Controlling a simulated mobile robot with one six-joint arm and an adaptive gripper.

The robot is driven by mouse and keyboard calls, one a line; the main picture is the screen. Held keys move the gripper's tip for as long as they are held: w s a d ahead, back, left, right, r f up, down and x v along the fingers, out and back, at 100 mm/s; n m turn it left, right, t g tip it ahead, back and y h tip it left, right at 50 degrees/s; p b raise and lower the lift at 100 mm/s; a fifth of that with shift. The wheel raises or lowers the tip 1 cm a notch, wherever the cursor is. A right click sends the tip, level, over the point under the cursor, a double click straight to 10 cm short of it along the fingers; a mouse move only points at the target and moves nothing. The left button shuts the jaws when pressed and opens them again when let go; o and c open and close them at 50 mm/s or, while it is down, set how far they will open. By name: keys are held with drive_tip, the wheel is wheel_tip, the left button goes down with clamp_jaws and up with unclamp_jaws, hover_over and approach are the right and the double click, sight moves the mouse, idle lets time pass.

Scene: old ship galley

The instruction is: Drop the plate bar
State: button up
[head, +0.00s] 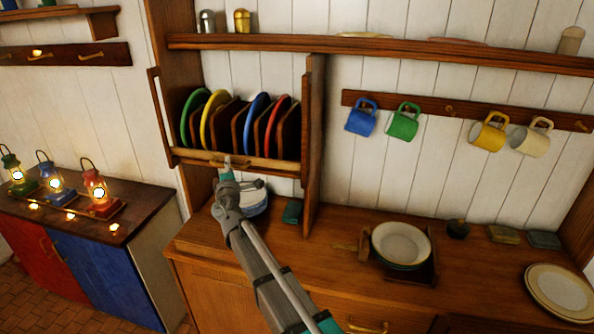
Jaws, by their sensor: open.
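The plate bar (270,166) is a light wooden rail running across the front of the plate rack (312,120), at the foot of the plates. Green (187,112), yellow (207,118), blue (250,118) and red (273,115) plates stand on edge in the rack, between wooden dividers. My gripper (228,164) is open at the middle of the bar, by a small brass-coloured piece. Its fingertips overlap the bar in the head view. I cannot tell whether they touch it.
Below the rack is a wooden counter (330,225) with a bowl (401,245) on a stand. Blue (361,118), green (403,124), yellow (488,133) and cream (532,139) mugs hang at right. Lit lanterns (97,190) stand on the left cabinet.

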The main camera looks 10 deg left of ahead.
drive_tip(key=shift+r+p, duration=10.25)
drive_tip(key=shift+r, duration=0.05)
drive_tip(key=b+v, duration=0.3)
drive_tip(key=v, duration=1.1)
drive_tip(key=w+d+f+m+g+h+b, duration=0.1)
drive_tip(key=w+d+f+m, duration=0.1)
drive_tip(key=d+f, duration=0.3)
drive_tip(key=w+d+f+m+g+h+b, duration=0.1)
drive_tip(key=w+d+f+m+g, duration=0.1)
drive_tip(key=d, duration=1)
drive_tip(key=w+d+f+m+g+h+b, duration=0.2)
drive_tip(key=w+d+f+m, duration=0.1)
drive_tip(key=d+f, duration=0.4)
drive_tip(key=shift+w+d+f+m, duration=0.3)
drive_tip(key=shift+w+d+m, duration=0.1)
drive_tip(key=shift+w+d, duration=0.4)
drive_tip(key=shift+g, duration=0.3)
drive_tip(key=s+a+r+n+y+p, duration=0.2)
drive_tip(key=a+r+n+y, duration=0.3)
drive_tip(key=a, duration=0.5)
drive_tip(key=s+a+r+n+t+y+p, duration=0.1)
drive_tip(key=s+a+r+n+y+p, duration=0.1)
drive_tip(key=a+r+n+y, duration=0.3)
drive_tip(key=s+a+r+n, duration=0.1)
drive_tip(key=a+r+n, duration=0.2)
drive_tip(key=a, duration=0.3)
drive_tip(key=shift+s+r+y+p, duration=0.3)
drive_tip(key=shift+s+r+p, duration=0.05)
drive_tip(key=shift+s+r, duration=0.1)
